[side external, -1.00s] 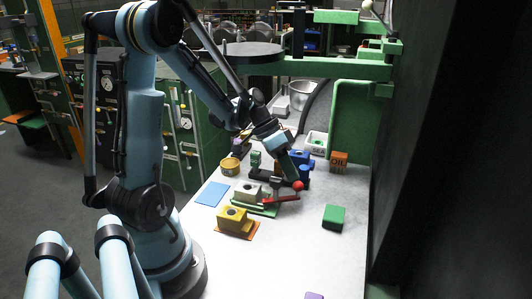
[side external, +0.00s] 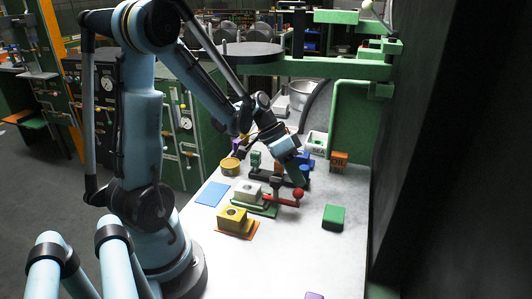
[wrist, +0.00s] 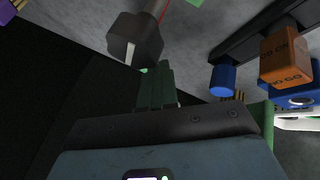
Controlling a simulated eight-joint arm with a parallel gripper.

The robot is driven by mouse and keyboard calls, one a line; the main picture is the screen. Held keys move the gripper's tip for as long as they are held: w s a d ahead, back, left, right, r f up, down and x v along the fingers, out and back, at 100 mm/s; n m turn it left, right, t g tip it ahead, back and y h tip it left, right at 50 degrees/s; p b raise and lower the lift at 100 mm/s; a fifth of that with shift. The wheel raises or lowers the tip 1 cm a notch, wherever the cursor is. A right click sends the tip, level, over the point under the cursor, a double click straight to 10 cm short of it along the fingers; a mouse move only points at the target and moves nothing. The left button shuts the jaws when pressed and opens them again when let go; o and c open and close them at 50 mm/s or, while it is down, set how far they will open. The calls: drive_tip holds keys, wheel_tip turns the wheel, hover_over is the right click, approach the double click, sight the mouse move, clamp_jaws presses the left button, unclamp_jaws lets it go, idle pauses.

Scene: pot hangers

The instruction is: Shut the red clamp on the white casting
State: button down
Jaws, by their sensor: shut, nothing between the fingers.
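The red clamp (side external: 281,198) has a red lever with a round red ball on its right end and a dark upright part at its left. It stands at the right end of a green base plate (side external: 268,212). The white casting (side external: 246,192) is a pale block with a round hole on top, on the left part of that plate. My gripper (side external: 301,184) is shut and empty, its tips just above the red ball; whether they touch is unclear. In the wrist view, the shut green fingers (wrist: 157,85) reach toward a dark faceted piece (wrist: 135,40) that I cannot identify.
A yellow block (side external: 232,217) on an orange mat stands in front of the casting. A green box (side external: 333,217) lies to the right, and an orange block (side external: 338,160) stands behind. A blue cylinder (wrist: 222,80) shows in the wrist view.

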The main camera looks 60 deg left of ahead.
idle(0.4)
drive_tip(key=v, duration=0.7)
drive_tip(key=shift+r, duration=0.2)
drive_tip(key=shift+a, duration=0.1)
drive_tip(key=s+d+r+n+t+y, duration=0.1)
drive_tip(key=d+y, duration=0.4)
drive_tip(key=d, duration=0.6)
drive_tip(key=shift+s+d+r+n+t+y, duration=0.35)
drive_tip(key=shift+s+n+t, duration=0.35)
drive_tip(key=shift+t, duration=0.5)
drive_tip(key=shift+s, duration=0.1)
